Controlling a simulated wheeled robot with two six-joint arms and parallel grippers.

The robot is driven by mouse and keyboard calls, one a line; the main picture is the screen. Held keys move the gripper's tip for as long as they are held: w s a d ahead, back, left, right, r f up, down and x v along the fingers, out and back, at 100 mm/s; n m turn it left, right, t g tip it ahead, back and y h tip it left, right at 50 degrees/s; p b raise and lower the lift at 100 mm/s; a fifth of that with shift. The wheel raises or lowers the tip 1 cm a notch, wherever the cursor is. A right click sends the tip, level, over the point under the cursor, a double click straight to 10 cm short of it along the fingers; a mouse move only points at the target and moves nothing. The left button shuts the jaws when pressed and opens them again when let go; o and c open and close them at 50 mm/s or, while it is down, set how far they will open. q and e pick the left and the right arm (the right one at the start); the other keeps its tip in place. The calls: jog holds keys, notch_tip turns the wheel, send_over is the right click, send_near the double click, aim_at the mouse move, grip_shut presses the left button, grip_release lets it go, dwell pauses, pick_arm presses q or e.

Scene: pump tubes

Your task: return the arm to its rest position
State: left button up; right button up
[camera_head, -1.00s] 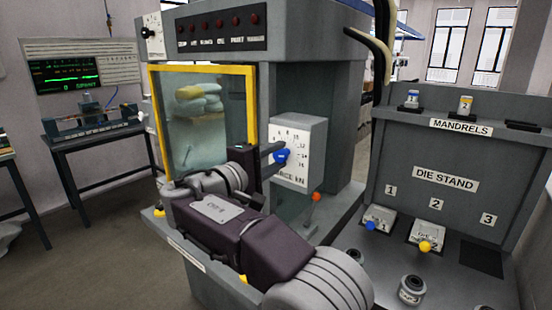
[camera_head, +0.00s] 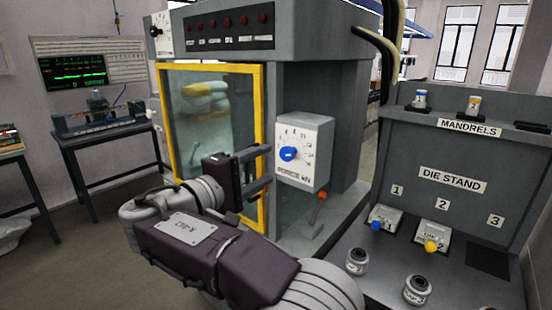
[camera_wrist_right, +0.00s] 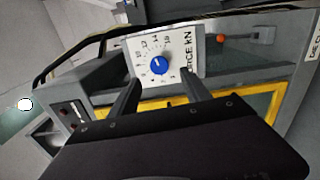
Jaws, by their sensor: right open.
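My right arm reaches in from the bottom of the head view. Its gripper (camera_head: 262,168) is open and empty, in front of the yellow-framed glass door (camera_head: 262,110) of the grey press. The fingers point right toward the white force dial box (camera_head: 318,150) with its blue knob (camera_head: 288,154), apart from it as far as I can tell. In the right wrist view, the two fingers (camera_wrist_right: 158,92) stand apart with the dial box (camera_wrist_right: 187,42) beyond them. My left gripper is in neither view.
An orange-tipped lever (camera_head: 321,196) stands below the dial box. The die stand (camera_head: 450,150) with dies and mandrels is at the right. A bench with an instrument (camera_head: 100,122) and a green-lit screen (camera_head: 72,70) are at the left. Open floor (camera_head: 90,250) lies at lower left.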

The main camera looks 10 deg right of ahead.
jog(key=shift+v, duration=0.8)
